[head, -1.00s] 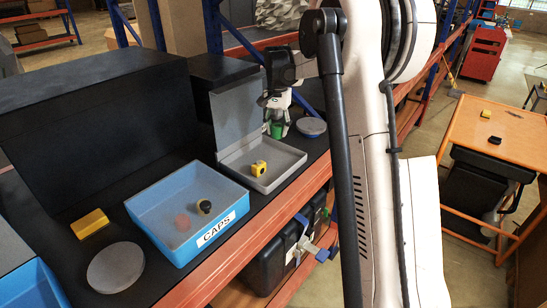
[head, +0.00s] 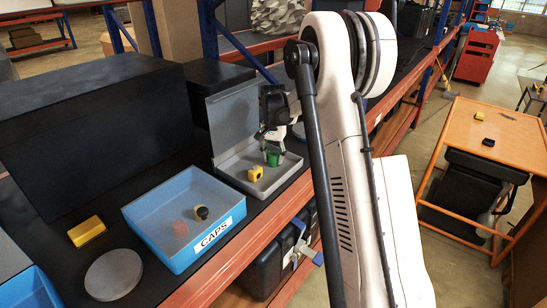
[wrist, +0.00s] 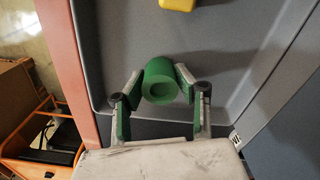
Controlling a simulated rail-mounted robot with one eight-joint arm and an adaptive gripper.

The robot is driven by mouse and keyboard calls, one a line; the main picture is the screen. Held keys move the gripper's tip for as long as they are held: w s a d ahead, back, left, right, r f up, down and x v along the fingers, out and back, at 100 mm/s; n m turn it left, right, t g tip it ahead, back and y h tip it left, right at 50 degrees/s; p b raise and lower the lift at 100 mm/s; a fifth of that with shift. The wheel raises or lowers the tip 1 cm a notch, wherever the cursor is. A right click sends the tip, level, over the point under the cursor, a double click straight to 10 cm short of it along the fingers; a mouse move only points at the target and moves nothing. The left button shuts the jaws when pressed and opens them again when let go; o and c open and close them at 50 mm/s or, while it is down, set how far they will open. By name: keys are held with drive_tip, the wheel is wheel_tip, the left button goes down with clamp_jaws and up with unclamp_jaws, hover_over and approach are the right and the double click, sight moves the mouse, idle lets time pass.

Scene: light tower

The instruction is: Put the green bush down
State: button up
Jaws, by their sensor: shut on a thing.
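The green bush (head: 273,158) is a small green ring-shaped piece, with its round opening facing the camera in the wrist view (wrist: 159,82). My gripper (head: 272,152) is shut on it, with one finger on each side. The gripper points down inside the open grey box (head: 233,178), near its right side. I cannot tell whether the bush touches the box floor. The grey floor also shows in the wrist view (wrist: 225,45).
A yellow block (head: 256,173) sits in the grey box just beside the bush. The box's raised lid (head: 235,120) stands behind. To the left are the blue CAPS bin (head: 160,240) with small pieces, a grey disc (head: 113,275) and a yellow block (head: 86,231).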

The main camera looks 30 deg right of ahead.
drive_tip(key=shift+f, duration=0.2)
drive_tip(key=o, duration=1.1)
drive_tip(key=shift+o, duration=0.2)
drive_tip(key=shift+r, duration=0.15)
